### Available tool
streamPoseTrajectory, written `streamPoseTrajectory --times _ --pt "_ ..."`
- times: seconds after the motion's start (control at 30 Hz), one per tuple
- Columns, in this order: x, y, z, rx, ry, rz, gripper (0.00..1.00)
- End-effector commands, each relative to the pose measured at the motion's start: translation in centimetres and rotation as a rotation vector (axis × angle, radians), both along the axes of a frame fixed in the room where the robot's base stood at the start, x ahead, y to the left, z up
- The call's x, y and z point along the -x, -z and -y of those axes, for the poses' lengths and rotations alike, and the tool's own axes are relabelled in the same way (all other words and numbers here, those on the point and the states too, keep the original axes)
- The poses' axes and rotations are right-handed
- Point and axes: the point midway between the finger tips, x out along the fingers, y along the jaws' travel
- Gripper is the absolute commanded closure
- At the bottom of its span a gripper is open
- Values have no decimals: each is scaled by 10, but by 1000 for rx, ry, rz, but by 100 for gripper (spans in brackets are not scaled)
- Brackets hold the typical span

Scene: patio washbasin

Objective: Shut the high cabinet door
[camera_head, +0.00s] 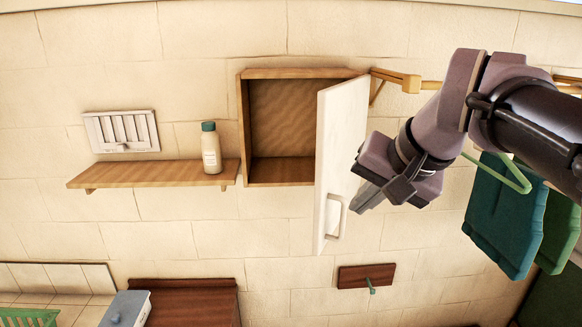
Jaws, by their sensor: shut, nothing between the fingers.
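The high cabinet (243,130) is a wooden box on the pale block wall, and its inside looks empty. Its white door (338,140) is hinged on the cabinet's right side and stands wide open, swung out toward me. A pale handle (335,217) sits low on the door. My gripper (362,200) is shut and empty, just right of the door at about handle height. Whether the fingers touch the door cannot be told from this view.
A wooden shelf (150,175) left of the cabinet holds a bottle with a green cap (211,150). A wooden rail (430,85) and hanging green cloths (503,215) are at the right, behind my arm. A small hook board (355,276) is below the door.

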Motion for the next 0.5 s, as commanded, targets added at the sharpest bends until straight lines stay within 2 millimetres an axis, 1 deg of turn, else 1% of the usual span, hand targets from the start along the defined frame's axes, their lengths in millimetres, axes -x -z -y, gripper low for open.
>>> streamPoseTrajectory --times 0.07,0.17,0.5 --pt "-1 1 0 -2 1 -1 100" --pt "-5 10 -2 -2 0 -1 100" --pt "-41 61 -17 -1 0 -3 100"
